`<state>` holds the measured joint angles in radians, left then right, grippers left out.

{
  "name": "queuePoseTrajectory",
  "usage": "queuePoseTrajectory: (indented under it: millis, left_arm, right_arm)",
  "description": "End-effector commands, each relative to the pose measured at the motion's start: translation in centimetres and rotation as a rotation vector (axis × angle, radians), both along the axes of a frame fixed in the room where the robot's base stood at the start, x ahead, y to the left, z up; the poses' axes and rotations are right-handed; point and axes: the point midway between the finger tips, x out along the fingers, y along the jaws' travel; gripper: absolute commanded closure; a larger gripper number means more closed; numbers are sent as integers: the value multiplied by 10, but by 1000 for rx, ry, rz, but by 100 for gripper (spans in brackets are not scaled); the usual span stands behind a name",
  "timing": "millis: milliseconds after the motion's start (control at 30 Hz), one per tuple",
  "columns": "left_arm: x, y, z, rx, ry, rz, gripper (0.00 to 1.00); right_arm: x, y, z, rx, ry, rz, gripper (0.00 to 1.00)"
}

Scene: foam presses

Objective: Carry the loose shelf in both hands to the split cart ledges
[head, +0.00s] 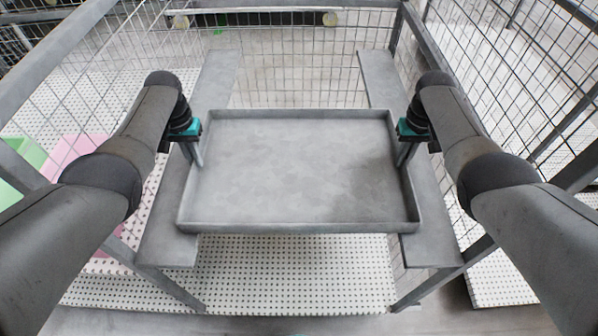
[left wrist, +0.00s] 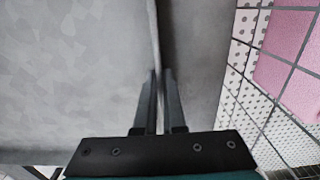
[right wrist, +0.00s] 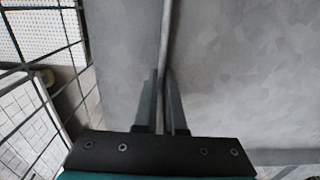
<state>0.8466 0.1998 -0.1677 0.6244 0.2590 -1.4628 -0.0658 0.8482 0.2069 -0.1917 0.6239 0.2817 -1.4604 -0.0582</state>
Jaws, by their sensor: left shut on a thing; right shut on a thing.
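The loose shelf (head: 300,170) is a grey metal tray with a low rim. In the head view it lies level between two grey cart ledges, the left ledge (head: 165,225) and the right ledge (head: 430,230), its sides overlapping both. I cannot tell whether it touches them. My left gripper (head: 198,155) is shut on the shelf's left rim, and my right gripper (head: 404,155) is shut on its right rim. The wrist views show the fingers on either side of the rim, at left (left wrist: 158,105) and right (right wrist: 163,105). The shelf's underside is hidden.
Wire mesh walls with grey posts (head: 55,60) enclose the cart at the sides and back. A white perforated surface (head: 290,275) lies below. Pink (head: 75,160) and green (head: 22,165) blocks are beyond the left mesh. The gap between the ledges is open behind the shelf.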

Motion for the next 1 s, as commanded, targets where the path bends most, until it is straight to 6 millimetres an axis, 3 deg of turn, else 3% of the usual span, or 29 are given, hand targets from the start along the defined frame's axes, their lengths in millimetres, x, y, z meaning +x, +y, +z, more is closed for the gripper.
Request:
queuePoseTrajectory:
  millis: [200, 233, 500, 833, 1000]
  left_arm:
    - [1, 0, -8, 0, -4, 0, 100]
    - [0, 0, -9, -1, 0, 0, 90]
    - [0, 0, -8, 0, 0, 0, 63]
    - [0, 0, -5, 0, 0, 0, 63]
    - [1, 0, 8, -1, -3, 1, 63]
  right_arm:
    - [1, 0, -8, 1, -4, 0, 100]
    - [0, 0, -9, 1, 0, 0, 90]
    - [0, 0, -8, 0, 0, 0, 63]
    - [0, 0, -8, 0, 0, 0, 63]
    - [0, 0, -8, 0, 0, 0, 63]
